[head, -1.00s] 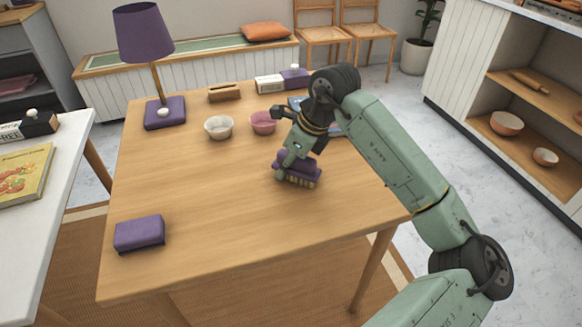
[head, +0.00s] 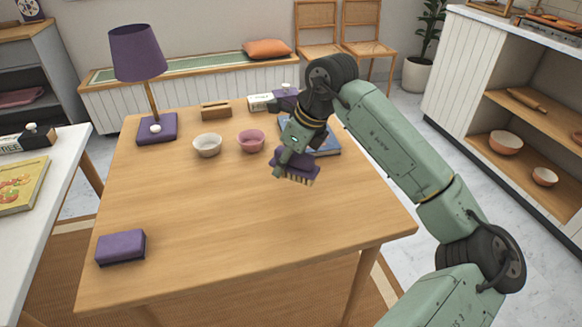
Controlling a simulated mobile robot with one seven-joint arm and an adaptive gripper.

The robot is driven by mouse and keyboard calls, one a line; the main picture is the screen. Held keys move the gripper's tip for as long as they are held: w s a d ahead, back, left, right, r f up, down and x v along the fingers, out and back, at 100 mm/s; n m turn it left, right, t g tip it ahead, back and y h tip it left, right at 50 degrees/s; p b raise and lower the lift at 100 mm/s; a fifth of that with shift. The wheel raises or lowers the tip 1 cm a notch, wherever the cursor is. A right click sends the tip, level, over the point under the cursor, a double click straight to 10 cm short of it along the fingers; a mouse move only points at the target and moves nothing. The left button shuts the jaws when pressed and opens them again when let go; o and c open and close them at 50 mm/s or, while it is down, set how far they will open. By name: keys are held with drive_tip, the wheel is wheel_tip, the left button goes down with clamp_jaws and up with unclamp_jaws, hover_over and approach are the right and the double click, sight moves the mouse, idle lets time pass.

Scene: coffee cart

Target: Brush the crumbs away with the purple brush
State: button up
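The purple brush (head: 304,165) with tan bristles is in my gripper (head: 287,163), over the right part of the wooden table (head: 205,230). My gripper is shut on the brush's purple body. The brush is slightly tilted with its bristles facing down. I cannot tell for sure whether the bristles touch the tabletop or hang just above it. No crumbs can be made out on the table at this size. A second purple block (head: 120,247), with a dark lower edge, lies at the table's front left.
A purple lamp (head: 138,52), a white bowl (head: 207,146), a pink bowl (head: 251,141) and a wooden holder (head: 216,111) stand along the back. A blue book (head: 326,146) lies behind my gripper. The table's middle and front are clear.

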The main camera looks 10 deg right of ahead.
drive_tip(key=shift+r+p, duration=0.5)
drive_tip(key=shift+r, duration=0.9)
